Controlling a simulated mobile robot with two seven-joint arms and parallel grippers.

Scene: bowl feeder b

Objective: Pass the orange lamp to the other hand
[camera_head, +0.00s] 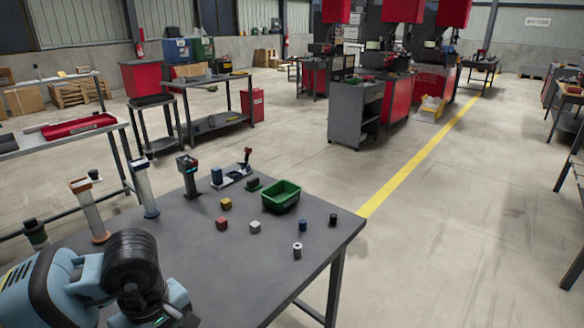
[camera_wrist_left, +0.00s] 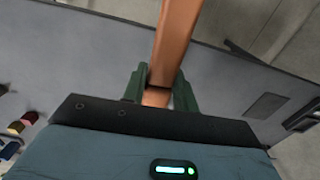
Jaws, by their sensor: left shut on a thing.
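The orange lamp (camera_wrist_left: 176,40) shows in the left wrist view as a long copper-orange bar running up and out of the picture. My left gripper (camera_wrist_left: 158,92) is shut on its lower end, with one dark green finger on each side. The lamp's far end is out of that view. In the head view my left arm is at the lower left over the grey table, and I cannot make out its fingers or the lamp there. My right gripper is in neither view.
The grey table (camera_head: 300,243) bears a green bin (camera_head: 281,196), a red cube (camera_head: 222,224), a yellow cube (camera_head: 226,204), a light grey cube (camera_head: 255,227) and small cylinders. Upright posts (camera_head: 145,190) stand along its left side. The table's front right part is mostly clear.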

